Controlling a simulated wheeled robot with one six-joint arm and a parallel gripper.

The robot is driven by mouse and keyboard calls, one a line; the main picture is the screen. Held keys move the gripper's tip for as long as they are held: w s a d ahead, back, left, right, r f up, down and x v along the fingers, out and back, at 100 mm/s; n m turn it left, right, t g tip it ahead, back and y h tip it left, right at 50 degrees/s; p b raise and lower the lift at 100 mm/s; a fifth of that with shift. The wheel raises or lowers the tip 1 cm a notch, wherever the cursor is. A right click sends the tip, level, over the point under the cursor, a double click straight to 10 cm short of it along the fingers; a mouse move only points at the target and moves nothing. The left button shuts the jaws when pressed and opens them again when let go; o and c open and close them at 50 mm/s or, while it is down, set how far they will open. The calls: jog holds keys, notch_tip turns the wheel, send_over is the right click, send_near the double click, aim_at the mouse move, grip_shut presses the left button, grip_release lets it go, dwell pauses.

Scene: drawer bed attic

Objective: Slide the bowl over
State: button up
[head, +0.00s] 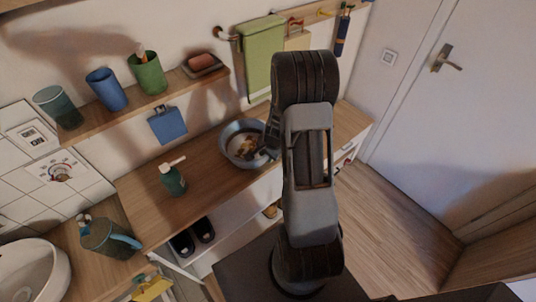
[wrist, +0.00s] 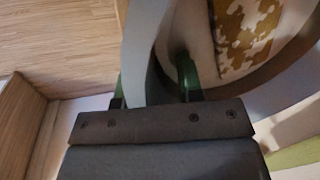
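The bowl (head: 226,137) is a grey metal basin on the wooden counter in the head view, with a brown and white patterned thing inside. In the wrist view the bowl (wrist: 137,60) fills the upper right, its rim passing between the fingers of my gripper (wrist: 152,86). One green fingertip is outside the rim and the other is inside the bowl. The fingers are spread apart, and I see no clear grip on the wall. In the head view my gripper (head: 270,143) is at the bowl's right side, partly hidden by my arm.
A green soap bottle (head: 172,180) stands left of the bowl on the counter (head: 205,168). A watering-can-like jug (head: 104,240) and white basin (head: 35,272) are at the lower left. A shelf (head: 130,108) with cups runs above. Bare counter shows right of my arm.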

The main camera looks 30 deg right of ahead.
jog(key=v, duration=1.4)
jog(key=shift+f, duration=0.15)
jog(key=s+a+r+n+t, duration=0.2)
jog(key=s+a+r+n, duration=0.8)
jog(key=a+r+n, duration=0.2)
jog(key=shift+s+a+r+n+h, duration=0.25)
jog(key=shift+s+a+n+h, duration=0.15)
jog(key=shift+a+n, duration=0.9)
jog(key=shift+a, duration=0.15)
dwell(0.5)
